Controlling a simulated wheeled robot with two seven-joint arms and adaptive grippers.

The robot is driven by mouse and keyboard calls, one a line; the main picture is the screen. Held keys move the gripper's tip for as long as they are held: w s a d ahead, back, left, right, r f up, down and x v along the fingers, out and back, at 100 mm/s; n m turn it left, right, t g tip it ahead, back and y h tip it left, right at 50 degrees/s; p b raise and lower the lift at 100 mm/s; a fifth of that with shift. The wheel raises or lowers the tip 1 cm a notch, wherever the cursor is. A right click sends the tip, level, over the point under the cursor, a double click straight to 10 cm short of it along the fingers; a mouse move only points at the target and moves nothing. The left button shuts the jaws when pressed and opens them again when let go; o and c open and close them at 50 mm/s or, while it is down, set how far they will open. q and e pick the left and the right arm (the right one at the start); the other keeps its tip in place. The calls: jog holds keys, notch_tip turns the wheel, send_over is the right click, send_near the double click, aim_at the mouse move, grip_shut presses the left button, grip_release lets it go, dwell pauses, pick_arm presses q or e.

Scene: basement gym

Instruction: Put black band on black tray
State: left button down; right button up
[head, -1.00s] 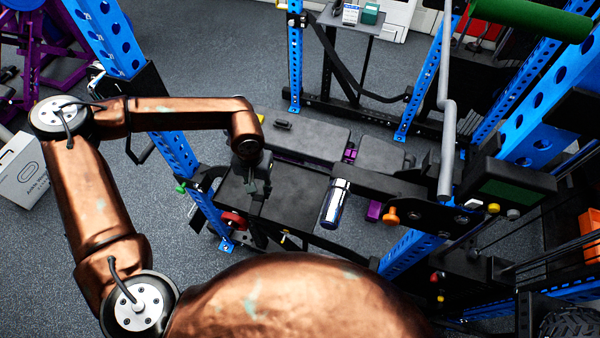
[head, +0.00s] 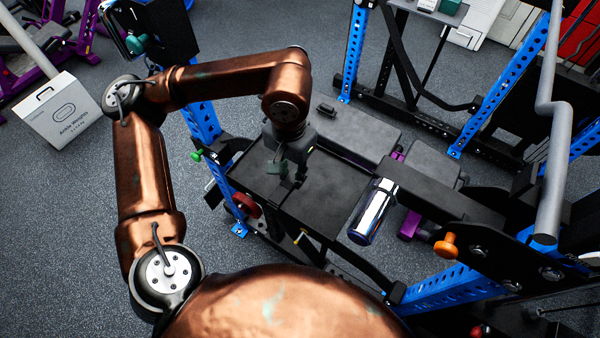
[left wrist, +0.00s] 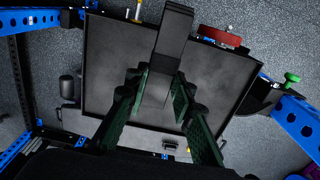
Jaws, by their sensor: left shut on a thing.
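My left gripper (head: 288,175) is over the black tray (head: 335,188), a flat, dark square surface beside the blue rack post. In the left wrist view, its green fingers (left wrist: 160,92) are shut on the black band (left wrist: 173,35), a long dark strip that sticks out past the fingertips. The band lies over the middle of the tray (left wrist: 108,50) in that view; whether it touches the tray I cannot tell. In the head view the band is mostly hidden by the gripper. My right gripper is not in view.
A shiny metal bottle (head: 373,210) is at the tray's right side. A black bench (head: 360,133) lies behind the tray. Blue rack posts (head: 201,120) and an orange knob (head: 446,246) are nearby. A white box (head: 60,112) stands on the floor at left.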

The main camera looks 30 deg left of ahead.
pick_arm(q)
jog(key=w+a+f, duration=0.2)
jog(key=w+f, duration=0.1)
jog(key=w+a+f+b, duration=0.1)
jog(key=w+a+f, duration=0.2)
jog(key=w, duration=0.1)
jog(key=w+a+f+b, duration=0.1)
jog(key=w+a+f, duration=0.1)
jog(key=w+f, duration=0.1)
jog(key=shift+w+a, duration=0.2)
jog(key=shift+w, duration=0.15)
jog(key=shift+w+f+b, duration=0.15)
jog(key=shift+b, duration=0.15)
jog(key=f, duration=0.2)
jog(key=f+b, duration=0.1)
jog(key=shift+w+a+f, duration=0.15)
jog(key=shift+a+f, duration=0.05)
jog(key=shift+f, duration=0.15)
jog(key=shift+r, duration=0.1)
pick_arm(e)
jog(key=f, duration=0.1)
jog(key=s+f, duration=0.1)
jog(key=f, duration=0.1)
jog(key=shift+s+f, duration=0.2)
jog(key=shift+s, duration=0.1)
